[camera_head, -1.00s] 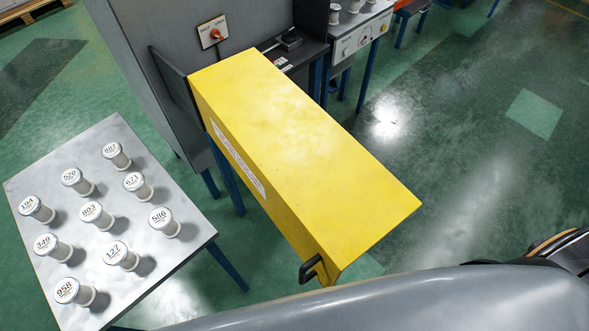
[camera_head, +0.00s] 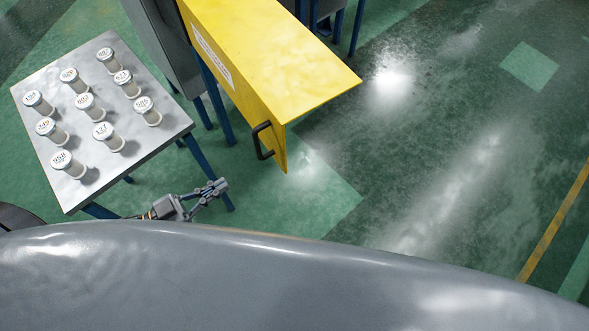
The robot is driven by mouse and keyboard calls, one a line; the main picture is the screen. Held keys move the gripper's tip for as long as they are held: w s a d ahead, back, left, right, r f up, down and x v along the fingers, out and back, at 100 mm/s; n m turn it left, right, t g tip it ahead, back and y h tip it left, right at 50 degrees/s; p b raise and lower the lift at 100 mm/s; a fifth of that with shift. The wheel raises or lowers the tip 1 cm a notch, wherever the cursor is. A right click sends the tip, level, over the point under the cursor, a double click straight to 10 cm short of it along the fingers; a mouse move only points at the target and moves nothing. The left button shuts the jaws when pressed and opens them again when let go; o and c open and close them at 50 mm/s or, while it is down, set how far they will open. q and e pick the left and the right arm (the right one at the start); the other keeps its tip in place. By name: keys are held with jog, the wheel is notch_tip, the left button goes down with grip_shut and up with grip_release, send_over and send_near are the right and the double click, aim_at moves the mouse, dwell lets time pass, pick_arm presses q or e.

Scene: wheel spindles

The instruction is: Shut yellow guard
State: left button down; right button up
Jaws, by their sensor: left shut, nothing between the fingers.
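The yellow guard (camera_head: 270,50) juts out from the grey machine at the top middle, swung out over the floor. Its black handle (camera_head: 262,141) is on the near end, at the lower left corner. My left gripper (camera_head: 218,187) is below and left of the handle, apart from it. Its fingers are shut with nothing between them. My right gripper is not in view.
A grey table (camera_head: 160,128) at the left holds several numbered white spindles (camera_head: 103,131). Blue legs stand under the table and the machine. The green floor (camera_head: 440,150) to the right of the guard is clear.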

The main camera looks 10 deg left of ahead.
pick_arm(q)
jog(key=w, duration=0.1)
jog(key=p, duration=0.4)
send_near(280, 150)
jog(key=x, duration=0.5)
jog(key=shift+w+d+r, duration=0.2)
jog(key=shift+w+r, duration=0.05)
jog(key=shift+w, duration=0.05)
jog(key=shift+w+d+f, duration=0.1)
jog(key=shift+w+d, duration=0.35)
jog(key=shift+d, duration=0.05)
jog(key=shift+f, duration=0.1)
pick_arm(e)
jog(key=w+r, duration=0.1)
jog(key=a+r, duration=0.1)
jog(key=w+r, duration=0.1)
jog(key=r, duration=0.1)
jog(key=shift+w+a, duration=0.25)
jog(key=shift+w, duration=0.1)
